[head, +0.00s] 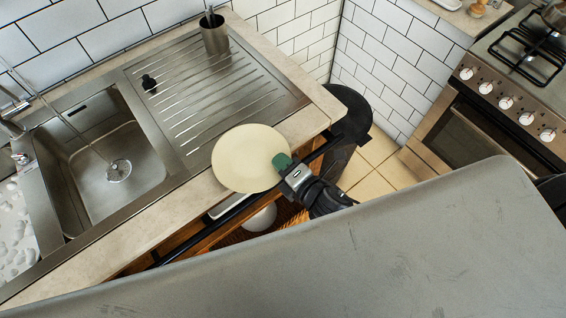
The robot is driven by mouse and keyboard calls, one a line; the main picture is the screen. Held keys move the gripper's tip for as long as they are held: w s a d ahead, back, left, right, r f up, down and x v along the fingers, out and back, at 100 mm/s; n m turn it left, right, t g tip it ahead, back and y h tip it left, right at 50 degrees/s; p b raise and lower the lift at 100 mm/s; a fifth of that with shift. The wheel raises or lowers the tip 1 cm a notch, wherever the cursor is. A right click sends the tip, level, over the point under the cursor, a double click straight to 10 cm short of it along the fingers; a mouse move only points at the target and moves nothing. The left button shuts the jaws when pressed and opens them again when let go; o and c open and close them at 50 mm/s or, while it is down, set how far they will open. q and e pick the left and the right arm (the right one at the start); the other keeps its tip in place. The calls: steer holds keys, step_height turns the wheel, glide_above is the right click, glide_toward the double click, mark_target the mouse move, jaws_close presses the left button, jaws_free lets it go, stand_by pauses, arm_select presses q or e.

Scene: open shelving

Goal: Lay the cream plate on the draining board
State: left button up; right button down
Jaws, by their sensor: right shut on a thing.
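The cream plate (243,158) is round and shows its broad face to the camera in the head view. My right gripper (283,163) is shut on the plate's right edge, with a green fingertip over the rim. The plate overlaps the near edge of the steel draining board (196,95) and the worktop's front edge. I cannot tell how high it is above them. The draining board is grooved and mostly bare. My left gripper is not in view.
The sink (115,165) lies to the left, with water running. A black bin (345,120) and an oven (480,140) are to the right.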

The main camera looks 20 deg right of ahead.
steer(key=shift+f, duration=0.2)
steer(key=shift+f, duration=0.2)
steer(key=c, duration=1.2)
jaws_free()
steer(key=shift+c, duration=0.2)
steer(key=shift+r, duration=0.2)
steer(key=shift+s+d, duration=0.1)
steer(key=shift+s, duration=0.3)
steer(key=b+v, duration=0.2)
steer(key=v, duration=0.9)
